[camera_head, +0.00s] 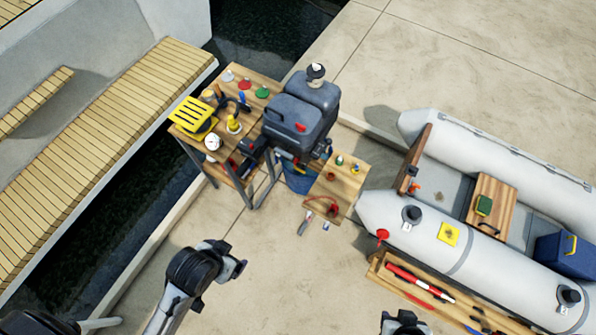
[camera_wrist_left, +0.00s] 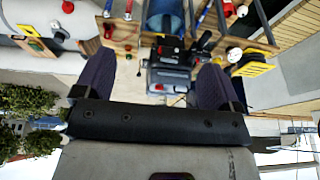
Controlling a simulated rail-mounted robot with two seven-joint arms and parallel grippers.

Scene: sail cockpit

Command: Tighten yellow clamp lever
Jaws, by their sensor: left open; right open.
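The grey outboard motor (camera_head: 298,120) hangs on a stand beside the wooden workbench. It also shows in the left wrist view (camera_wrist_left: 168,80), upside down. A small yellow piece (camera_head: 288,157) shows under the motor by its bracket; it is too small to tell whether it is the clamp lever or which way it is turned. My left gripper (camera_head: 236,262) is open and empty, well short of the motor; in the left wrist view its dark fingers (camera_wrist_left: 158,66) stand apart with the motor beyond them. My right gripper (camera_head: 403,320) is open at the bottom edge, partly cut off.
The workbench (camera_head: 250,84) holds a yellow slotted box (camera_head: 193,117) and small containers. A low wooden table (camera_head: 335,187) and blue bucket (camera_head: 299,178) stand beside the motor. A grey inflatable boat (camera_head: 470,250) and tool tray (camera_head: 376,272) lie right. Bare concrete lies between.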

